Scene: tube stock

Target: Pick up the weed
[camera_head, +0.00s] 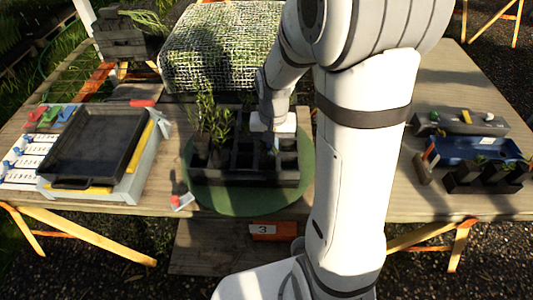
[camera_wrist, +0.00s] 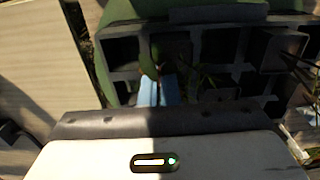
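My gripper (camera_head: 275,148) reaches down into the black cell tray (camera_head: 240,181), right of its middle. In the wrist view the two light-blue fingertips (camera_wrist: 158,90) are close together inside a cell. A small green leaf (camera_wrist: 150,62) shows just beyond them, perhaps the weed. I cannot tell whether it is between the fingers or only behind them. The tray also shows in the wrist view (camera_wrist: 205,22). Taller green seedlings (camera_head: 210,120) stand in the tray's left cells. Other cells look empty or dark.
The cell tray sits on a round green mat (camera_head: 235,204). A dark shallow tray (camera_head: 95,147) lies at left, beside coloured tags (camera_head: 50,115). A blue tray (camera_head: 470,150) and black pots (camera_head: 485,178) stand at right. A mesh-covered block (camera_head: 215,60) is behind.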

